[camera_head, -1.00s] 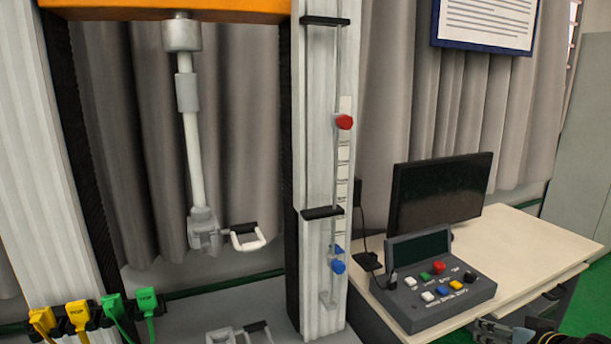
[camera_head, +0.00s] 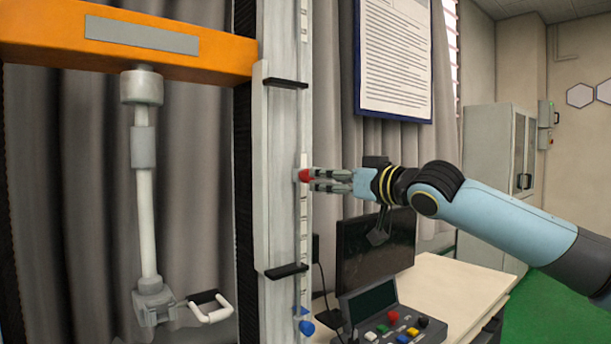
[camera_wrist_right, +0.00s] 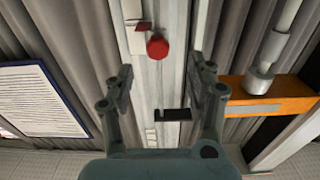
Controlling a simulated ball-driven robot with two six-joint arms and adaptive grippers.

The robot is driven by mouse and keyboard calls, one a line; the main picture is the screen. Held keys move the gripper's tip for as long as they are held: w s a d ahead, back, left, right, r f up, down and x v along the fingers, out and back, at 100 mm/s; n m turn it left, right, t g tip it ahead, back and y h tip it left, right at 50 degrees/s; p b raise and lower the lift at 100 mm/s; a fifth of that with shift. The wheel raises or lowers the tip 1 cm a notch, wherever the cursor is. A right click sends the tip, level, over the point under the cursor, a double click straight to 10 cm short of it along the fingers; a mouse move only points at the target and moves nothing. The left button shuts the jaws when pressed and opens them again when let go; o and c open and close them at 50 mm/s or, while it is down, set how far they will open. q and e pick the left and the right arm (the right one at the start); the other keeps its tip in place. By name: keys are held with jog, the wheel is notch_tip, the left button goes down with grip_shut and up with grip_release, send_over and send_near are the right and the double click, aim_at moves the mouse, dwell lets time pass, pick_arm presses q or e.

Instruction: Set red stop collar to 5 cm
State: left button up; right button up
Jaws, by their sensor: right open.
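The red stop collar (camera_head: 304,175) sits on the thin rod beside the scale strip on the tower's grey column (camera_head: 275,215). My right gripper (camera_head: 312,180) reaches in from the right, its fingertips close to the collar's knob. In the right wrist view the red collar (camera_wrist_right: 157,47) shows ahead of and between the open fingers of the right gripper (camera_wrist_right: 162,80), and the fingers appear apart from it. The blue collar (camera_head: 307,328) is lower on the same rod. The scale's markings are too small to read. My left gripper is not in view.
Dark brackets (camera_head: 287,83) and (camera_head: 286,271) stick out from the column above and below the red collar. A monitor (camera_head: 375,247) and a button console (camera_head: 385,315) stand on the desk (camera_head: 450,285) at right. The orange crossbeam (camera_head: 50,40) spans the left.

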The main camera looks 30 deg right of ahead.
aim_at(308, 177)
jog(key=w+p, duration=0.1)
jog(key=w, duration=0.7)
jog(key=shift+a, duration=0.15)
jog(key=shift+f, duration=0.1)
grip_shut()
